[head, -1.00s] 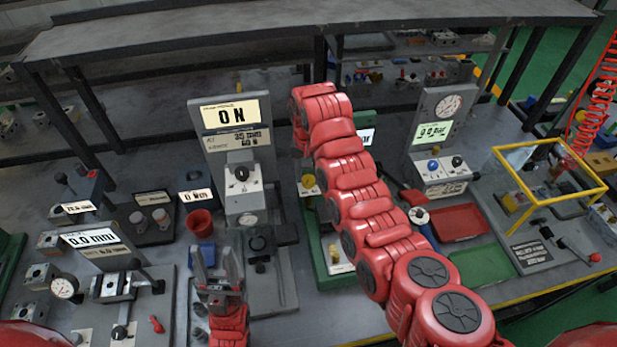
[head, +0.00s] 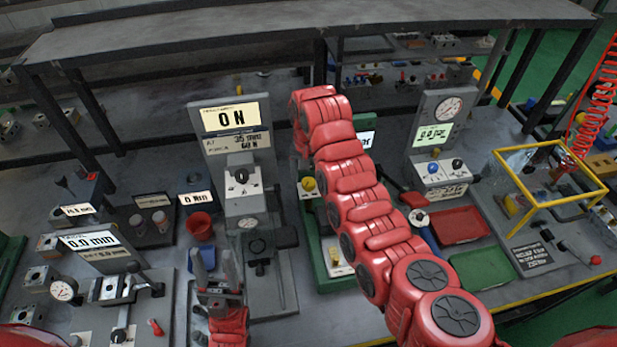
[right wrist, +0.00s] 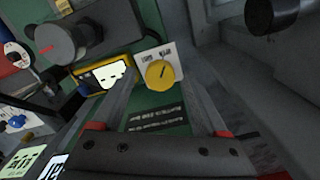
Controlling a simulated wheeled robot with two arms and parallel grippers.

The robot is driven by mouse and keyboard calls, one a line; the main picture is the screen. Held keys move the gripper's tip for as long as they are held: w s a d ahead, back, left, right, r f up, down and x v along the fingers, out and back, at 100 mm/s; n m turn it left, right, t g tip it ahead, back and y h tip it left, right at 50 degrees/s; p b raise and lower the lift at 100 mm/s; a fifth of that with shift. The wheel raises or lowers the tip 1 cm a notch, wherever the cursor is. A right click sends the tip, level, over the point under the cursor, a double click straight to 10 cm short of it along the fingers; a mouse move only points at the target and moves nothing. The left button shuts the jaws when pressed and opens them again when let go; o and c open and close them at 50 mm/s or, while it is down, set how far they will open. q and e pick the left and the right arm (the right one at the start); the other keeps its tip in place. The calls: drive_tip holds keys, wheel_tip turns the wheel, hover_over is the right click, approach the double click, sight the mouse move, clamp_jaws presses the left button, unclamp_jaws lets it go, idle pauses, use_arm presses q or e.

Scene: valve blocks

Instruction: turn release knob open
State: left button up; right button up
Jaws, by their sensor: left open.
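A yellow round knob (right wrist: 160,73) sits on a white labelled plate on a green panel in the right wrist view; I take it as the release knob. It also shows in the head view (head: 308,184), on the green station left of my right arm. My right gripper (right wrist: 158,90) is open in the right wrist view, its two grey fingers apart with the knob seen between them; I see no contact. In the head view its fingers are hidden behind my red arm. My left gripper (head: 230,262) is open and empty near the front of the table.
A grey force station (head: 242,185) with a black knob stands left of the green station (head: 325,262). A dark cylinder (right wrist: 62,42) and a black knob (right wrist: 272,12) lie near the right gripper's view. A red tray (head: 458,225) and yellow frame (head: 548,212) stand at right.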

sight(310, 181)
wheel_tip(310, 181, up, 6)
drive_tip(key=shift+w+d+r+p, duration=0.1)
drive_tip(key=shift+d+p, duration=0.05)
drive_tip(key=shift+p, duration=0.55)
wheel_tip(310, 181, up, 11)
drive_tip(key=b, duration=0.2)
drive_tip(key=shift+b, duration=0.3)
